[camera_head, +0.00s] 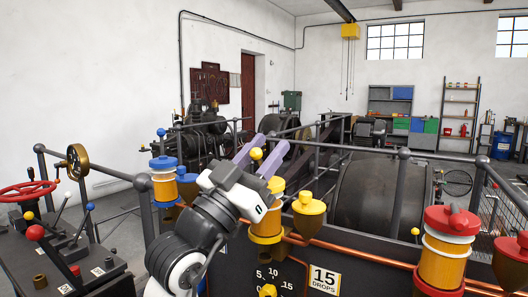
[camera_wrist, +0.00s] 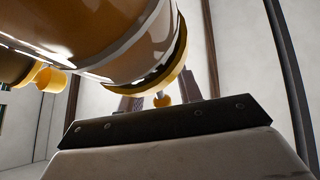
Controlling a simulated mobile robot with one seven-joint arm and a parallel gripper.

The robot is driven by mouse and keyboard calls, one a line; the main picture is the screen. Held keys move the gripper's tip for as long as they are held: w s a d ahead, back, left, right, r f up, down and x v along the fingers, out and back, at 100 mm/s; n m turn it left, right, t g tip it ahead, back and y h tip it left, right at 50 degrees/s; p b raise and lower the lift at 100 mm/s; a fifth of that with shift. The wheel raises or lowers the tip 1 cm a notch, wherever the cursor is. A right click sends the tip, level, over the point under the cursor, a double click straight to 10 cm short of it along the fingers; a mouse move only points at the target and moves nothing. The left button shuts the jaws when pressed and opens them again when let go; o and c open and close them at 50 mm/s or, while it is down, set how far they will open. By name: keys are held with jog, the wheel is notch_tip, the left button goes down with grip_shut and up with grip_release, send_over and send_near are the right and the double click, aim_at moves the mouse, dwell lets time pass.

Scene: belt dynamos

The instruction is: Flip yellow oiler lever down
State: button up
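The yellow oiler (camera_head: 267,229) stands on the copper pipe, partly hidden behind my gripper. Its lever ends in a yellow ball knob (camera_head: 256,154), which points up above the oiler. My gripper (camera_head: 270,145) reaches up beside the oiler, with its two purple fingers apart and the knob showing between them in the picture. I cannot tell whether a finger touches the knob or lever.
A blue oiler (camera_head: 165,186) stands to the left and a red oiler (camera_head: 443,252) to the right. A yellow funnel-shaped cup (camera_head: 309,210) is close right of my gripper. A dial plate with a "15 drops" sign (camera_head: 325,279) lies below. Grey railings (camera_head: 403,190) run behind.

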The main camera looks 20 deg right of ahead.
jog(key=b+v, duration=0.5)
jog(key=v, duration=0.8)
jog(key=shift+a+f, duration=0.25)
jog(key=shift+a, duration=0.05)
jog(key=shift+o, duration=0.3)
jog(key=shift+s, duration=0.1)
jog(key=s+a+r+n+g+y+p, duration=0.15)
jog(key=a+r+g+y+p, duration=0.25)
jog(key=r+y+p, duration=0.65)
jog(key=w+d+h+p, duration=0.1)
jog(key=d+p, duration=0.1)
jog(key=d, duration=0.2)
jog(key=w+d+f+h+p, duration=0.1)
jog(key=w+d+p, duration=0.1)
jog(key=d, duration=0.2)
jog(key=w+d+f+h+p, duration=0.1)
jog(key=w+d+h+p, duration=0.1)
jog(key=d, duration=0.2)
jog(key=shift+d+n, duration=0.2)
jog(key=shift+n, duration=0.05)
grip_shut()
